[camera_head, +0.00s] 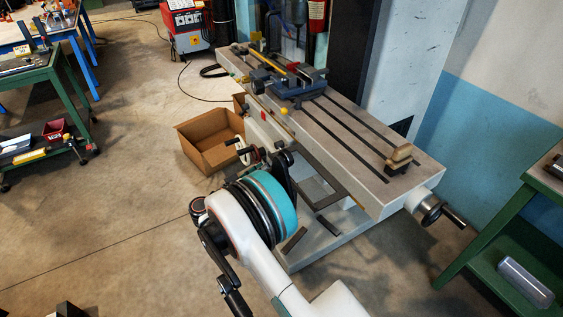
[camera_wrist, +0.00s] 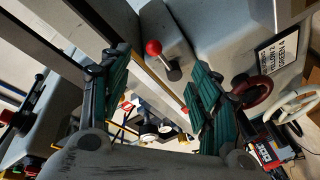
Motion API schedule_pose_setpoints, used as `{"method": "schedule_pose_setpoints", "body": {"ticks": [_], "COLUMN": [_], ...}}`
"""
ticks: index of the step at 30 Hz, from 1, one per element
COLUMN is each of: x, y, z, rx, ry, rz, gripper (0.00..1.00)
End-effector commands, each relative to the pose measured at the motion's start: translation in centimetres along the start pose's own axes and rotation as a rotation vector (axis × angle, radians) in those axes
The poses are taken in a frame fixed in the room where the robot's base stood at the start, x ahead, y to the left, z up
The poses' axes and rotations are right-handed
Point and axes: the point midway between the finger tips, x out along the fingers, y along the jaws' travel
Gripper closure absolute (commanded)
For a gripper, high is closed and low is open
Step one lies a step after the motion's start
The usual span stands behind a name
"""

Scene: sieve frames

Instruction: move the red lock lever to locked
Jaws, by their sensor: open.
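The red lock lever (camera_wrist: 153,47) shows in the wrist view as a red ball on a short metal stem. The stem rises from a grey machine surface beside a long slot. My gripper (camera_wrist: 160,62) is open, with a green-padded finger at each side of the picture. The lever appears between the two fingers, with nothing gripped; whether a finger touches it cannot be told. In the head view my gripper (camera_head: 281,160) is by the near side of the machine table, partly hidden by my arm, and I cannot make out the lever there.
The machine table (camera_head: 420,178) carries a vise (camera_head: 298,85) and wooden blocks (camera_head: 399,157). A cardboard box (camera_head: 208,140) stands on the floor at its left. The wrist view shows a lettered plate (camera_wrist: 283,45) and a white handwheel (camera_wrist: 295,105) at right.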

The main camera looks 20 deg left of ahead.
Motion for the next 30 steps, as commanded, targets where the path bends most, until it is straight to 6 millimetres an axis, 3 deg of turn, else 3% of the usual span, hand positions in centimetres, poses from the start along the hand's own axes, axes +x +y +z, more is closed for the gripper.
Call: {"method": "schedule_pose_setpoints", "body": {"ticks": [6,12,18,26,30], "x": [4.4,7.2,8.4,8.5,8.5], "y": [-0.1,-0.1,0.0,0.0,0.0], "z": [0.2,0.1,0.0,0.0,0.0], "rx": [0.0,0.0,0.0,0.0,0.0], "ry": [-0.002,-0.001,0.0,0.0,0.0], "rz": [0.002,0.0,-0.001,-0.001,-0.001], "gripper": [0.43,0.43,0.43,0.43,0.7]}}
